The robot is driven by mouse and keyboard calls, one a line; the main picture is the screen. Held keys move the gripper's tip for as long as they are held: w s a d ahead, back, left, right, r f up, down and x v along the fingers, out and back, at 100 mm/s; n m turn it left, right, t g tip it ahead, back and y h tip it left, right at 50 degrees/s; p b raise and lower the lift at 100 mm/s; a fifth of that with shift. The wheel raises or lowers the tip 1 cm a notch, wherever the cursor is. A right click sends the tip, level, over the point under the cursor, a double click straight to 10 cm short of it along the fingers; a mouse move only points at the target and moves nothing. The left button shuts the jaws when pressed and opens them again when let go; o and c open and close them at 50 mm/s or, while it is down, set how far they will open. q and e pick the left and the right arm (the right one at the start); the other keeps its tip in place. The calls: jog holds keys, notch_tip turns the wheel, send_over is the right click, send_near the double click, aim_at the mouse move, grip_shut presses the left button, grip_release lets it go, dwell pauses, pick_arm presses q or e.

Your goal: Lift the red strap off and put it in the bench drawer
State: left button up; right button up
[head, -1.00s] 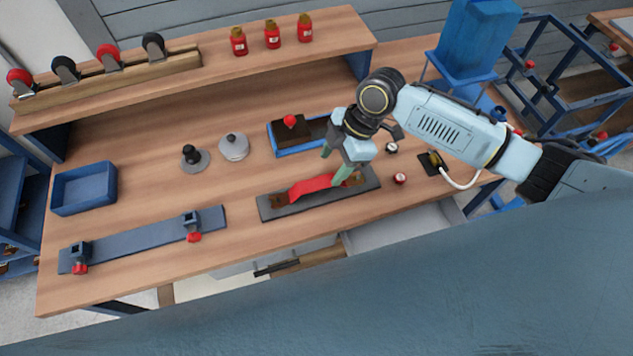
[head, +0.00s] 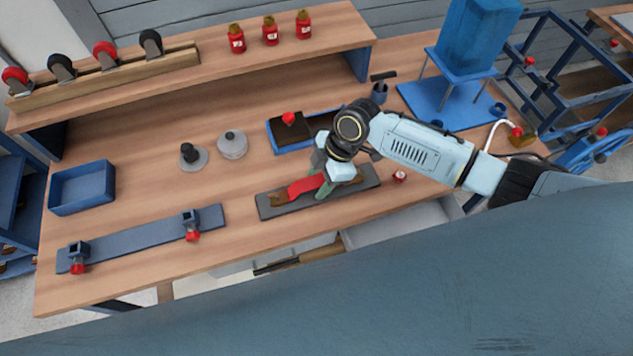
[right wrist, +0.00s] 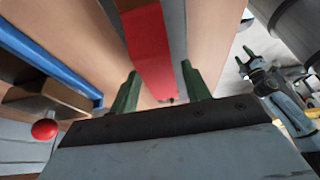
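The red strap (head: 307,186) lies along a dark grey plate (head: 270,211), with a brown block at its left end. The other end is hidden by my right gripper. My right gripper (head: 338,184) is down over the strap's right part. In the right wrist view, its green fingers (right wrist: 160,88) stand apart on either side of the strap (right wrist: 150,45), with gaps between. The bench drawer (head: 395,222) is pulled out below the bench's front edge and looks empty where seen. My left gripper is out of the head view; a gripper-like shape (right wrist: 268,85) in the right wrist view may be it.
A blue tray with a dark block and red knob (head: 288,118) sits just behind the strap. A small red-topped cap (head: 399,176) is right of the plate. A blue clamp plate (head: 140,238) and blue bin (head: 82,188) are at the left.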

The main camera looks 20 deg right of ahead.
aim_at(319, 180)
jog(key=c, duration=0.8)
notch_tip(319, 180, up, 10)
jog(key=shift+r+p, duration=0.1)
jog(key=shift+p, duration=0.3)
jog(key=shift+c, duration=0.2)
